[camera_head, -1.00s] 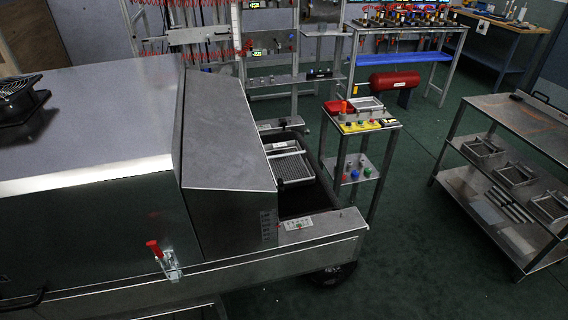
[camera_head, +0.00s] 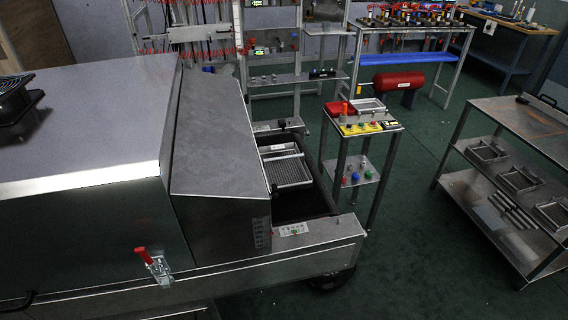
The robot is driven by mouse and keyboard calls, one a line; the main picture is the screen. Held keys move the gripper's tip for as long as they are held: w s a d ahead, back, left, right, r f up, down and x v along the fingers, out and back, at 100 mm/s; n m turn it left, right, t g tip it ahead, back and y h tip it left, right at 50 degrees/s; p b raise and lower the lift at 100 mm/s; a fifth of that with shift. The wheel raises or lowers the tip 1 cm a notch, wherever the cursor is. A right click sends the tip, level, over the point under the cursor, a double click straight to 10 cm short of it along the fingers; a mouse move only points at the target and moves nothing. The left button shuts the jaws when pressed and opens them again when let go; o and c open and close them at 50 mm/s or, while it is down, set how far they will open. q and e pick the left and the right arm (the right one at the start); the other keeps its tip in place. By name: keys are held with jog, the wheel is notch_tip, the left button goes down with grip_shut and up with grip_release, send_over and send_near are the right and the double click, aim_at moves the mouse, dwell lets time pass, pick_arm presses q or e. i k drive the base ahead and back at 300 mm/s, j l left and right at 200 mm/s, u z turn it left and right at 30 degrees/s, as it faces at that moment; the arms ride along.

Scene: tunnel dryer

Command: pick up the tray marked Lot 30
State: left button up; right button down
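A metal tray (camera_head: 287,168) with a ribbed or mesh bottom lies on the dark conveyor belt (camera_head: 297,205) at the open end of the tunnel dryer (camera_head: 218,140). A small white label shows on its far rim, but the writing is too small to read, so I cannot tell whether it says Lot 30. The hood hides part of the tray's left side. Several similar trays, such as one (camera_head: 520,178), sit on the middle shelf of the rack at right. Neither of my grippers is in view.
A metal shelf rack (camera_head: 520,125) stands at far right. Green floor (camera_head: 415,215) between them is clear. A red-handled clamp (camera_head: 152,262) sticks out from the dryer's near side.

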aim_at(284, 165)
jog(key=i+l+u, duration=0.2)
jog(key=i+l, duration=0.2)
jog(key=l, duration=0.25)
jog(key=i+l+u, duration=0.1)
jog(key=l, duration=0.25)
jog(key=i+l, duration=0.3)
jog(key=i+l+u, duration=0.15)
jog(key=l, duration=0.3)
jog(key=i+l+u, duration=0.1)
jog(key=l, duration=0.3)
jog(key=i, duration=0.1)
